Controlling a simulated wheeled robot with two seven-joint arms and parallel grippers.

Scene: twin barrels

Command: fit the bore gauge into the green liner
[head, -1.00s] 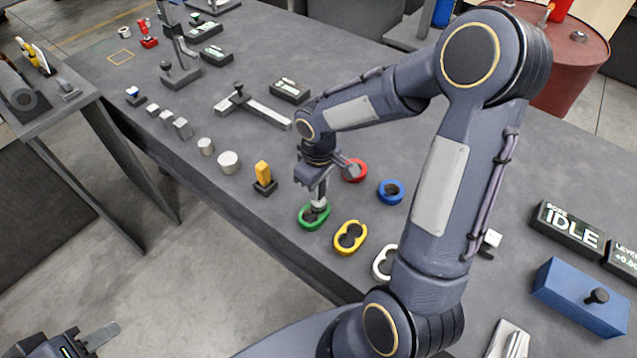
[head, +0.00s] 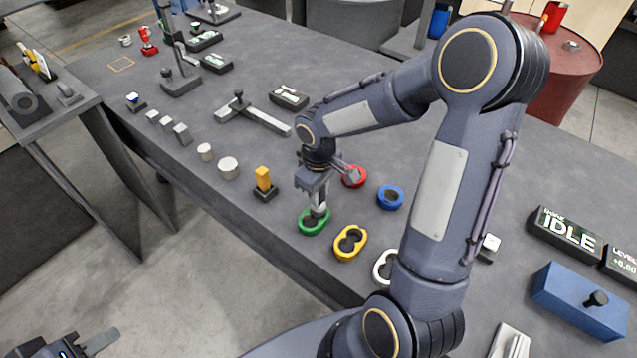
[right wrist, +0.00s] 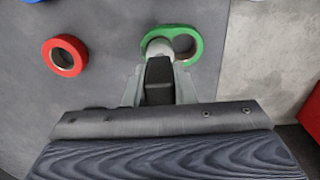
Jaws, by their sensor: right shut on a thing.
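The green liner (head: 303,229) is a ring with two bores lying flat on the dark bench. It also shows in the right wrist view (right wrist: 198,50). My right gripper (head: 316,193) points down over it and is shut on the bore gauge (head: 320,209), a grey cylinder with a dark body (right wrist: 158,82). The gauge's end overlaps one bore, the left one in the right wrist view; the other bore is empty. How deep the end sits is hidden. My left gripper (head: 88,345) is partly in view at the bottom left, away from the bench; its opening is unclear.
A yellow two-bore liner (head: 337,252) and a white one (head: 377,272) lie close by. A red ring (head: 359,183) and a blue ring (head: 390,205) lie behind. An upright yellow piece (head: 263,179) stands to the left. The bench's front edge is near the green liner.

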